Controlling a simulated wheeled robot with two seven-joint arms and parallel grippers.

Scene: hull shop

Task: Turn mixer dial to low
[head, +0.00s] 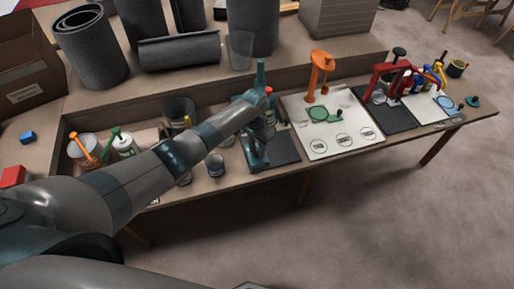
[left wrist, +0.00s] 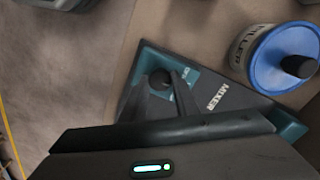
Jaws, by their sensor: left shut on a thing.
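The teal mixer (head: 258,160) stands at the table's front edge in the head view, largely behind my left arm. In the left wrist view its base shows a teal and dark top with the label MIXER (left wrist: 217,97). The black round dial knob (left wrist: 159,79) sits near one corner of that top. My left gripper (left wrist: 166,84) is shut on the dial knob, one finger on each side of it. In the head view the left gripper (head: 257,140) is over the mixer. The small dial markings are partly covered and I cannot read the setting. My right gripper is not in view.
A blue-lidded filler can (left wrist: 283,57) stands close beside the mixer. Open floor lies in front of the table.

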